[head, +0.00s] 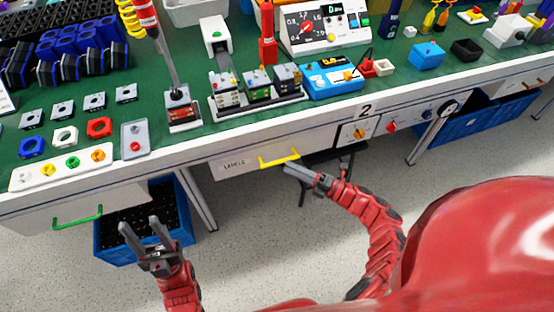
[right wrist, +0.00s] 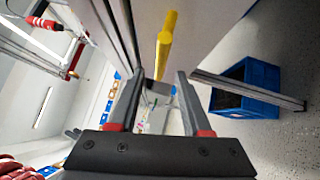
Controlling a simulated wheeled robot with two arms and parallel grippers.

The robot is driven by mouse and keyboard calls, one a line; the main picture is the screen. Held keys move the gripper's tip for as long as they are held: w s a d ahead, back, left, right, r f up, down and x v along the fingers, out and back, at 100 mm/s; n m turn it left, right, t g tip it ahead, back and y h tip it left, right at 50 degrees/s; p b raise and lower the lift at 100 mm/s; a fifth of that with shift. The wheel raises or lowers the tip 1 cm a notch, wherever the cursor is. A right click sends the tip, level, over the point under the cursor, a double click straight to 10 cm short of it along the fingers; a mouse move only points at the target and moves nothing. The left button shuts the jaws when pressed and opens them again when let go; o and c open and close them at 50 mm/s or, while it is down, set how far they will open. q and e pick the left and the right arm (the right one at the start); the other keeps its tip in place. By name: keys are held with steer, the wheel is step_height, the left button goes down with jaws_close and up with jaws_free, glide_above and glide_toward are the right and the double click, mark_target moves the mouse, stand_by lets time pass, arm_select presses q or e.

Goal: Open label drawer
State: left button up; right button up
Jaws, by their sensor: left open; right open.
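The label drawer (head: 232,167) is a white front marked "LABELS" under the green-topped workbench, and it looks shut. Its yellow bar handle (head: 279,159) is on the right part of the front. My right gripper (head: 288,169) is open just below and in front of the yellow handle. In the right wrist view the yellow handle (right wrist: 165,45) lies ahead of the open right fingers (right wrist: 158,88), roughly between their tips; I cannot tell whether they touch it. My left gripper (head: 139,226) is open and empty at the lower left, in front of a blue crate.
Another drawer with a green handle (head: 78,217) is at the left. A blue crate (head: 113,246) stands on the floor below. Switch parts, fixtures and a blue box (head: 427,56) crowd the bench top. A panel marked 2 (head: 362,131) is right of the label drawer. A bench leg (head: 197,199) stands below.

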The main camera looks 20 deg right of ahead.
mark_target(277, 161)
steer(key=x, duration=0.5)
steer(key=shift+w+a, duration=0.15)
steer(key=shift+a, duration=0.1)
jaws_close()
stand_by(1.2)
